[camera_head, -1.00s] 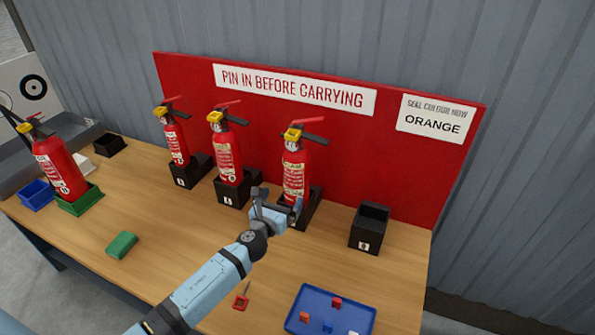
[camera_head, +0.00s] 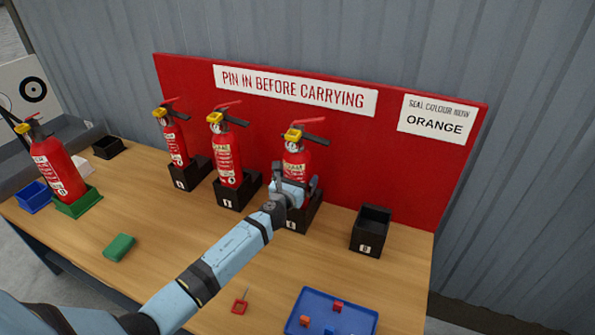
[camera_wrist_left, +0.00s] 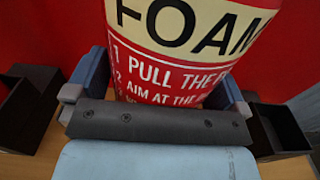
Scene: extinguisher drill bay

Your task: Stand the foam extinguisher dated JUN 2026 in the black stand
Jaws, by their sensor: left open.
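A red fire extinguisher with a yellow collar (camera_head: 297,160) stands upright in a black holder (camera_head: 305,222) right of the bench's middle. In the left wrist view its label (camera_wrist_left: 190,45) reads FOAM; no date can be read. My left gripper (camera_head: 296,182) is open, with a finger on each side of this extinguisher's body. Two more red extinguishers, one (camera_head: 227,158) beside it and one (camera_head: 175,140) farther left, stand in black holders. Another (camera_head: 60,165) stands in a green stand (camera_head: 82,205). An empty black stand (camera_head: 370,232) is at the right; a low black box (camera_head: 108,147) is at the far left.
A red backboard (camera_head: 400,170) runs behind the holders; its sign (camera_head: 437,117) reads ORANGE. A blue tray (camera_head: 310,300) with small blocks, a red-handled pin (camera_head: 240,306), a green block (camera_head: 119,247) and a blue bin (camera_head: 34,197) are on the bench. The front middle is mostly clear.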

